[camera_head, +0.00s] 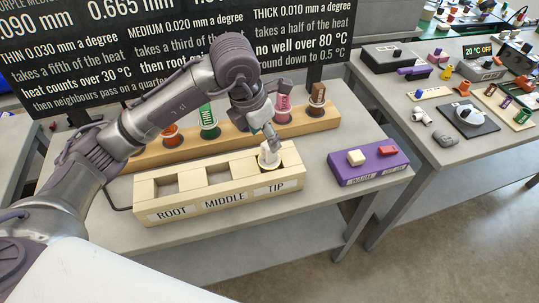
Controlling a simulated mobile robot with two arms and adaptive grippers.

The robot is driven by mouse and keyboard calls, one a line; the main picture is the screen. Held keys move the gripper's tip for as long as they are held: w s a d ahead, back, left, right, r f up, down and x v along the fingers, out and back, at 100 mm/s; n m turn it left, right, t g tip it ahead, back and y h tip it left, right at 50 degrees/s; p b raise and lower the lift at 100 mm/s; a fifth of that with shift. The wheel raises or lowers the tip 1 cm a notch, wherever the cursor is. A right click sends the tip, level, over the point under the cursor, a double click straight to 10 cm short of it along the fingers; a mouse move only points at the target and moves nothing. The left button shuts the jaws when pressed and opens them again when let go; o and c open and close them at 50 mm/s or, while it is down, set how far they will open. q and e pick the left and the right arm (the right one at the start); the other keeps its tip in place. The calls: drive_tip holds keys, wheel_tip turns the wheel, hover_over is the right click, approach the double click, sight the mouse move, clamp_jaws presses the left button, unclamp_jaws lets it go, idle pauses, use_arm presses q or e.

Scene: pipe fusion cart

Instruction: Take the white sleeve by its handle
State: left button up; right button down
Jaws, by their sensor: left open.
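The white sleeve (267,160) stands in the TIP compartment of the pale wooden block (224,210), towards that compartment's left side. Its upper part and handle are partly hidden by my left gripper (272,143). My left arm reaches in from the left, over the block, and the gripper points down at the sleeve with its fingers open. The fingertips are at the sleeve's top; I cannot tell whether they touch it. The ROOT and MIDDLE compartments look empty. My right gripper is not in this view.
Behind the block, a wooden rack (237,136) holds an orange (172,134), a green (209,122), a pink (283,108) and a brown piece (317,98). A purple box (369,166) with a cream and a red button stands right. A cluttered table (435,140) is farther right.

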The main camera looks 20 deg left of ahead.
sight(267, 146)
use_arm(q)
drive_tip(key=shift+x, duration=1)
drive_tip(key=shift+w+d+f+p, duration=0.15)
drive_tip(key=shift+f+p, duration=0.35)
drive_tip(key=shift+p, duration=0.05)
drive_tip(key=p+x, duration=0.1)
drive_tip(key=x, duration=0.2)
drive_tip(key=shift+w+f, duration=0.15)
drive_tip(key=shift+f, duration=0.2)
drive_tip(key=shift+w+d+f, duration=0.1)
drive_tip(key=shift+w+f, duration=0.05)
drive_tip(key=shift+f, duration=0.2)
drive_tip(key=shift+c, duration=0.3)
clamp_jaws()
drive_tip(key=shift+r, duration=0.1)
